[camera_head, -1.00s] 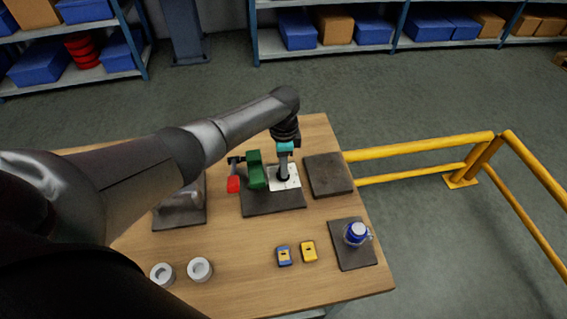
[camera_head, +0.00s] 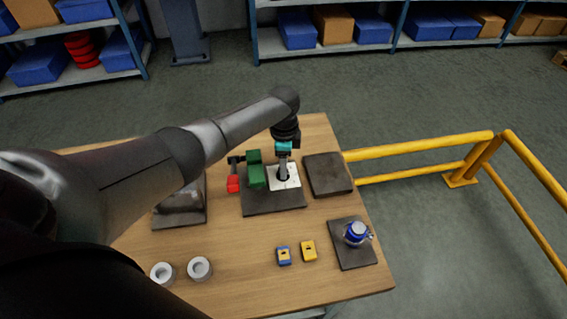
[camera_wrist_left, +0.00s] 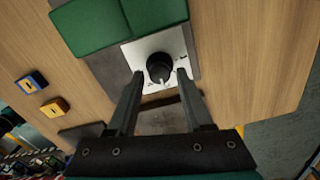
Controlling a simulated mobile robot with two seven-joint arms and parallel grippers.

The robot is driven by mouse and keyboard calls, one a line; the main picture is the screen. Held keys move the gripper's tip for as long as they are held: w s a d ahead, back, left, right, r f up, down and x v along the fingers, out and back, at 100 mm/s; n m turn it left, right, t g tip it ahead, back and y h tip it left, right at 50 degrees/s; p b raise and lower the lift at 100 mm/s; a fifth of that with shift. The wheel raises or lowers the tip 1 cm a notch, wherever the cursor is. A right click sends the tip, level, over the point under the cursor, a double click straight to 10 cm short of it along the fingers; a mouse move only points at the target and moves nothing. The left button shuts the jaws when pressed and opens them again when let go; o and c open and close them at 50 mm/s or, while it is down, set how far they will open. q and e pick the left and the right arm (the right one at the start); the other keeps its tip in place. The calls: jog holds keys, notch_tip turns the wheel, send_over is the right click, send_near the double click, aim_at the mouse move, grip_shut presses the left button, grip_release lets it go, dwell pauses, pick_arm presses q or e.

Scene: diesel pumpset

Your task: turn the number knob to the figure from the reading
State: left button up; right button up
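The number knob (camera_wrist_left: 160,67) is a round black knob on a white plate (camera_wrist_left: 150,48) in the left wrist view; in the head view the plate (camera_head: 293,183) lies on a dark base, and the gripper largely covers the knob. My left gripper (camera_wrist_left: 160,76) is open, its two fingertips on either side of the knob with gaps showing. In the head view, my left gripper (camera_head: 283,177) points down over the plate. I cannot read the figures around the knob. A reading is not legible in any view. My right gripper is not in view.
A bare dark pad (camera_head: 328,174) is on the right. A blue item (camera_head: 356,234), blue and yellow pieces (camera_head: 308,251) and white cups (camera_head: 199,269) are nearer. A yellow rail (camera_head: 425,146) borders the table.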

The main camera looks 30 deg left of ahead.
pick_arm(q)
jog(key=shift+o, duration=0.8)
notch_tip(320, 180, up, 15)
jog(key=p, duration=0.2)
jog(key=shift+r, duration=0.15)
